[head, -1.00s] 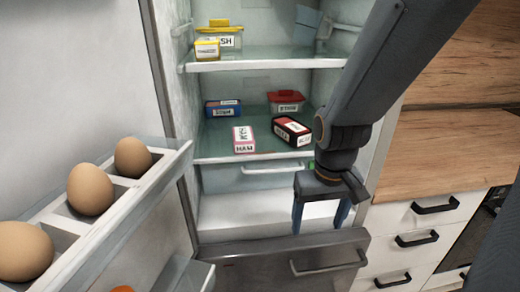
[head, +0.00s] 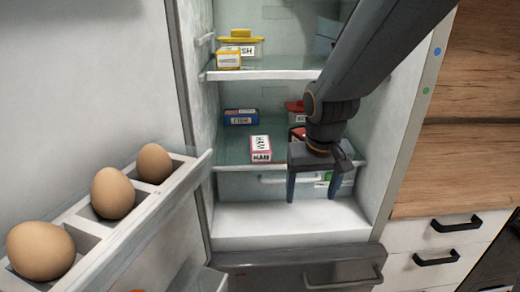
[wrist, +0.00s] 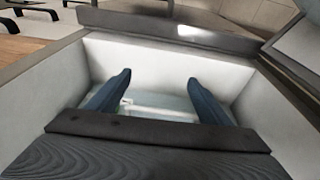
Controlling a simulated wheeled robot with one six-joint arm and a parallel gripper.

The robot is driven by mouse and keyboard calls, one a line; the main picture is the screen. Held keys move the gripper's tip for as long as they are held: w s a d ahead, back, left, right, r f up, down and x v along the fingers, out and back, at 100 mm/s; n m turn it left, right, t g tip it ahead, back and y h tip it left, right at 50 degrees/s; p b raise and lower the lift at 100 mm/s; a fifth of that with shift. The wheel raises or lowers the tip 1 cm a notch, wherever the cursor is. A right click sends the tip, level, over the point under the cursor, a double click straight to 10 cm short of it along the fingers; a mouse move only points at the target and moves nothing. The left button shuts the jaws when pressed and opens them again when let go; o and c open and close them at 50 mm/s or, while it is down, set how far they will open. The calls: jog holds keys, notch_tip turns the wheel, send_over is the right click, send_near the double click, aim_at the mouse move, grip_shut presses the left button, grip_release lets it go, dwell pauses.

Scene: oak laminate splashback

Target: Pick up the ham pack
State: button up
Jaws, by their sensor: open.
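The ham pack (head: 261,148), a small white and pink box labelled HAM, lies on the lower glass shelf (head: 232,157) of the open fridge. My gripper (head: 312,198) is open and empty, its fingers pointing down. In the head view it is in front of the shelf, to the right of the ham pack and a little lower. In the wrist view my gripper (wrist: 158,82) shows two spread blue fingers with nothing between them; the ham pack is not in that view.
A blue pack (head: 240,117) stands left behind the ham pack. Red items (head: 297,133) on the right are partly hidden by my gripper. Yellow containers (head: 229,60) stand on the upper shelf. The open door with eggs (head: 113,193) borders the left; a drawer (head: 340,275) lies below.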

jog(key=w+a+r+t, duration=0.3)
jog(key=w+a+r, duration=0.8)
jog(key=w+r, duration=0.3)
send_near(260, 144)
jog(key=p+x, duration=0.1)
jog(key=x, duration=0.2)
jog(key=shift+w+d, duration=0.1)
jog(key=shift+d, duration=0.05)
jog(key=shift+p+x, duration=0.3)
jog(key=shift+x, duration=2.55)
jog(key=shift+f+b, duration=0.2)
jog(key=shift+b, duration=0.15)
jog(key=c, duration=1.3)
jog(key=shift+r, duration=0.15)
